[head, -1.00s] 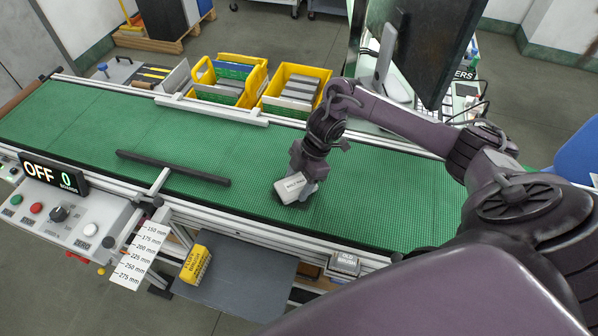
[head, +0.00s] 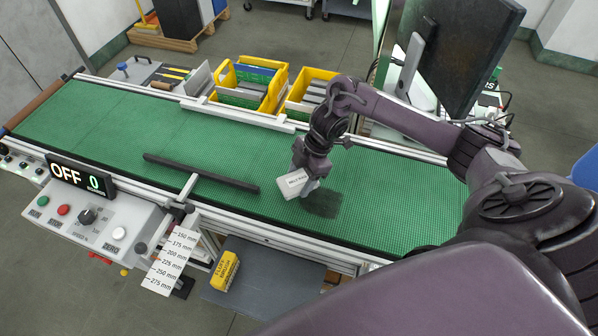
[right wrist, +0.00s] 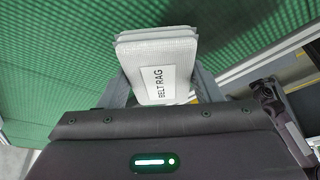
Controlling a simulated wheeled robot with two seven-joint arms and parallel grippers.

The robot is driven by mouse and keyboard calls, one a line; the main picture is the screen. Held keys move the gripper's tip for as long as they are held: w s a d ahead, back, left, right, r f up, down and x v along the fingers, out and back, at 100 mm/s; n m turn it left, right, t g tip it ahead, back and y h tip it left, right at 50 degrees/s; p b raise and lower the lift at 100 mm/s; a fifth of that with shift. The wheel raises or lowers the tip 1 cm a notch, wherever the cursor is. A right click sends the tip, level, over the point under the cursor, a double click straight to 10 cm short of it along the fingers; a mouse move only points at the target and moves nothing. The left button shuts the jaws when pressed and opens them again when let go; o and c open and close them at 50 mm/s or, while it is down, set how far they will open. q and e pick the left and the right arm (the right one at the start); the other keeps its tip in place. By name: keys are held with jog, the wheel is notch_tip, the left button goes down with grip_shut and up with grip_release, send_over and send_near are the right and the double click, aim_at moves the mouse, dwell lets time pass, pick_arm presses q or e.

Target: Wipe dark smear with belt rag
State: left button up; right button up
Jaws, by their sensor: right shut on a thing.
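My right gripper (head: 306,180) is shut on the belt rag (head: 292,186), a folded white pad. In the right wrist view the rag (right wrist: 160,80) sits between the two fingers, its "BELT RAG" label facing the camera. The dark smear (head: 322,204) is a blackish patch on the green belt (head: 390,205), just right of the rag in the head view. The rag may cover part of its left edge. I cannot tell whether the rag touches the belt. My left gripper is not in view.
A dark bar (head: 200,172) lies over the belt to the left. Yellow bins (head: 245,85) stand behind the belt, and a monitor (head: 455,50) at the back right. A control box (head: 90,215) and a yellow block (head: 224,270) are in front. The belt between bar and rag is clear.

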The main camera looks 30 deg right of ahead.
jog(key=r+p, duration=0.1)
jog(key=s+r+p, duration=0.1)
jog(key=r, duration=0.1)
jog(key=shift+d, duration=0.2)
jog(key=shift+w+a+r+p, duration=0.1)
jog(key=shift+w+r+p, duration=0.1)
jog(key=shift+r+p, duration=1.1)
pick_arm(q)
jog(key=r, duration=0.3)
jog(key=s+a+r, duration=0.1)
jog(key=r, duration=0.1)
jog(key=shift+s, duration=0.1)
pick_arm(e)
jog(key=shift+r, duration=0.1)
